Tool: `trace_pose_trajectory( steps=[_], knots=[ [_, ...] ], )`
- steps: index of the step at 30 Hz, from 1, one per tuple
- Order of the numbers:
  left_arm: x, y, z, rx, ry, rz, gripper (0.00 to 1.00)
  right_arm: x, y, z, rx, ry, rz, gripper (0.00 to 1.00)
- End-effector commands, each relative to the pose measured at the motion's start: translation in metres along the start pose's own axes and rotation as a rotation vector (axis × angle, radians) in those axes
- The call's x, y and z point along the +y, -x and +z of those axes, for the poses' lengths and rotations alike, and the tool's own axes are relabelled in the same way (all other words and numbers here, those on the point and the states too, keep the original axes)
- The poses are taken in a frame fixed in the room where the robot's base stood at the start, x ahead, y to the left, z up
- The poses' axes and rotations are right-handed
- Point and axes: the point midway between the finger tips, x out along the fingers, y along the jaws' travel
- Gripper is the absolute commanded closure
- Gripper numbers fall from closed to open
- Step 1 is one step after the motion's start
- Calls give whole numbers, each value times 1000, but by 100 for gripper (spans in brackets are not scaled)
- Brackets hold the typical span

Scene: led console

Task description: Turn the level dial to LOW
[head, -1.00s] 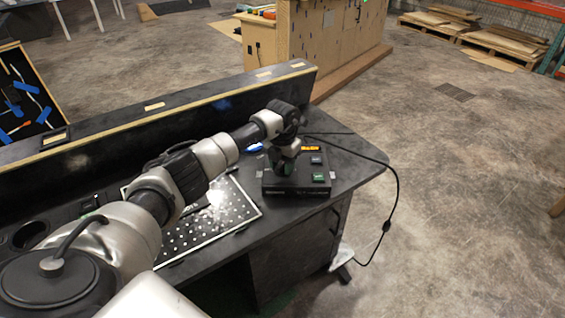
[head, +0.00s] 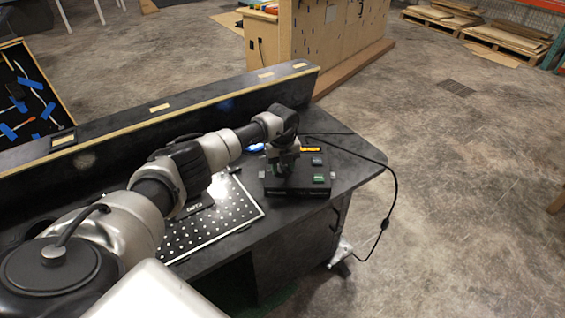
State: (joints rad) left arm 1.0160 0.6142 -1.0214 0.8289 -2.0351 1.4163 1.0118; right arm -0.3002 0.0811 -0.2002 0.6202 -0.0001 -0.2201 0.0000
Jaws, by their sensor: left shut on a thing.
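The black console (head: 297,188) sits on the right end of the dark desk. Its top carries a green block-like control (head: 319,179), a grey control (head: 316,161) and an orange strip (head: 310,149) at the back. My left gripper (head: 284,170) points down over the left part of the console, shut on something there. The level dial is hidden under the gripper, and its setting cannot be read. My right gripper is not in view.
A perforated white-edged panel (head: 208,222) lies on the desk (head: 345,178) left of the console. A raised black ledge (head: 200,108) runs behind. A black cable (head: 393,190) loops off the desk's right edge. Concrete floor is open to the right.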

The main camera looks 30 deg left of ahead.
Motion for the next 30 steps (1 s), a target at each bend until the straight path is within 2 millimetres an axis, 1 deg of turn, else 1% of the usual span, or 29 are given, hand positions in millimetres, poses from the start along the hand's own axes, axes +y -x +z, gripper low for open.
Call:
trace_pose_trajectory(
  steps=[1, 9, 24, 25, 28, 29, 30],
  knots=[
    [0, 2, 1, -2, 24, -1, 82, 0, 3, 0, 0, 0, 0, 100],
    [0, 2, 1, -2, 105, -2, 82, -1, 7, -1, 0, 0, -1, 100],
    [0, 1, 1, -2, 119, -3, 82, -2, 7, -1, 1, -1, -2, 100],
    [0, 1, 1, -2, 119, -3, 54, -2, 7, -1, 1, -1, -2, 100],
    [0, 1, 1, -2, 119, -3, 38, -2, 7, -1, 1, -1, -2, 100],
    [0, 1, 1, -2, 119, -2, 35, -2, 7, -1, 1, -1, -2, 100],
    [0, 1, 1, -1, 119, -2, 35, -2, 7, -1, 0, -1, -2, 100]
  ],
)
